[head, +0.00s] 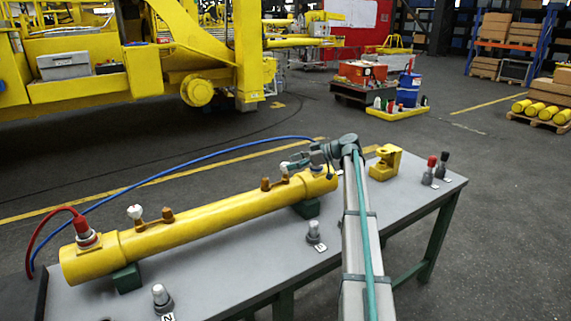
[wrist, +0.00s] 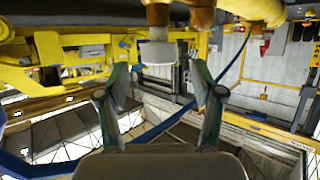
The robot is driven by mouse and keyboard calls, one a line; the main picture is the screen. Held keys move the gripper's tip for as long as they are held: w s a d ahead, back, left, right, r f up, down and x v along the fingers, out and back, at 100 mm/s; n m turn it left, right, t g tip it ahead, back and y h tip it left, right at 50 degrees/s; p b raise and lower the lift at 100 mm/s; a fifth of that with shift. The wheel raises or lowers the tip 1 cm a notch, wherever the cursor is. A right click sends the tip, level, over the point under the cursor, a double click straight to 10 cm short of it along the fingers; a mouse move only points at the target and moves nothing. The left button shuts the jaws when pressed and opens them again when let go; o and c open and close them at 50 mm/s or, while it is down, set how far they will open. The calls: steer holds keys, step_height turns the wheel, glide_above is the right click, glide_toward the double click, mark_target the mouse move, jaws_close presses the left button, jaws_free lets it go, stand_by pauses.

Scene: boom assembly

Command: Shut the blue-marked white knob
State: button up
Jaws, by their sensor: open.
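A yellow cylinder (head: 205,213) lies on a grey table, with brown fittings along its top. One white knob (head: 134,212) stands near its left end, away from my gripper. Another white knob (head: 284,168) is near the right end, partly hidden by my gripper (head: 291,164). In the wrist view a white knob (wrist: 157,52) hangs from a brown fitting, just ahead of and between the fingertips. My gripper (wrist: 160,88) is open, with gaps to the knob on both sides. I cannot make out a blue mark on either knob.
A blue hose (head: 190,168) arches behind the cylinder to its right end. A red fitting (head: 82,228) with a red hose is at the left end. A yellow bracket (head: 385,162) and several labelled knobs stand on the table (head: 255,260).

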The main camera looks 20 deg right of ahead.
mark_target(285, 164)
steer(key=shift+x, duration=1.9)
steer(key=shift+c, duration=0.3)
steer(key=c, duration=1.1)
